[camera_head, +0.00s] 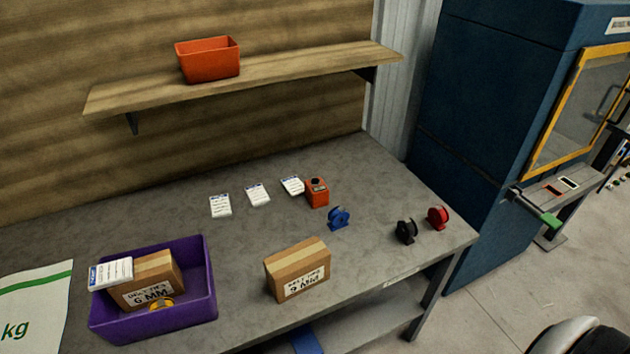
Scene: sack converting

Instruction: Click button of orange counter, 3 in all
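The orange counter (317,192) stands on the grey table, right of the middle. It is a small orange block with a dark round button on its top and a small display on its front face. A white label card (292,186) lies against or just beside its left side. Nothing covers the counter. The digits on its display are too small to read. Neither my left nor my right gripper shows in the view. A dark and white rounded shape at the lower right edge is probably part of my own arm.
Two more cards (220,205) lie left. A cardboard box (297,269) and purple crate (207,300) are nearer. A shelf (300,66) with an orange bin (209,61) hangs behind.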

